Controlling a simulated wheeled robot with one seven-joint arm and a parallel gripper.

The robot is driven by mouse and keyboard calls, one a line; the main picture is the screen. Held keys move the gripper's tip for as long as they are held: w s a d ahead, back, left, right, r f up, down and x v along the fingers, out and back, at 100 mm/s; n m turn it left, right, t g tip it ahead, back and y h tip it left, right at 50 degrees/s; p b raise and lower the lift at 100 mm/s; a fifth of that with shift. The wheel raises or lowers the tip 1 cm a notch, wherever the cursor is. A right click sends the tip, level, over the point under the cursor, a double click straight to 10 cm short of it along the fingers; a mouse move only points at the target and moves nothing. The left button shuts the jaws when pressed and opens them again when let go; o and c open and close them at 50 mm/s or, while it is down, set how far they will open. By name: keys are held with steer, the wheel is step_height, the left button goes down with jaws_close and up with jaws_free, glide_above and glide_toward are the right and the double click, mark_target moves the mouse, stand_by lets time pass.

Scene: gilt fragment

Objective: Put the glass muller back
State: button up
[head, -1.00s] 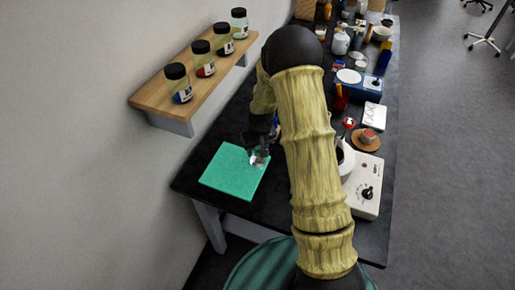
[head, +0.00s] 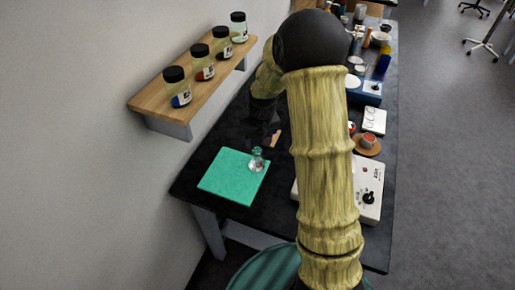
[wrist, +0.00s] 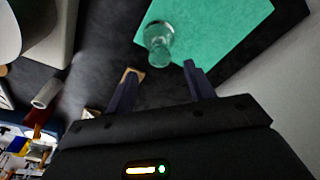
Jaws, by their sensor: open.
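The clear glass muller (head: 257,160) stands on the green mat (head: 228,178), near the mat's right corner. In the wrist view the muller (wrist: 159,44) shows near the edge of the green mat (wrist: 222,22). My gripper (wrist: 157,80) is open, with its two fingers apart and nothing between them. The muller lies beyond the fingertips, clear of both. In the head view the gripper is dark against the black table and mostly hard to make out, behind the muller.
A wooden wall shelf (head: 190,72) with several black-lidded jars is above the table on the left. A white device with a knob (head: 368,190), a cup on a brown saucer (head: 367,150) and a white palette (head: 374,120) are at the right. Black table (head: 216,136) is bare beside the mat.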

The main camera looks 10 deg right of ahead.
steer(key=shift+s+r, duration=0.15)
steer(key=shift+r, duration=0.8)
steer(key=shift+s+r, duration=0.15)
steer(key=shift+r, duration=0.8)
steer(key=shift+s, duration=0.1)
steer(key=s+r+m, duration=0.1)
steer(key=s+r, duration=0.1)
steer(key=s, duration=0.7)
steer(key=s+r, duration=0.2)
steer(key=s, duration=0.8)
steer(key=shift+s+m+t, duration=0.15)
steer(key=shift+m+t, duration=0.25)
steer(key=shift+a+r, duration=0.1)
steer(key=shift+r, duration=0.05)
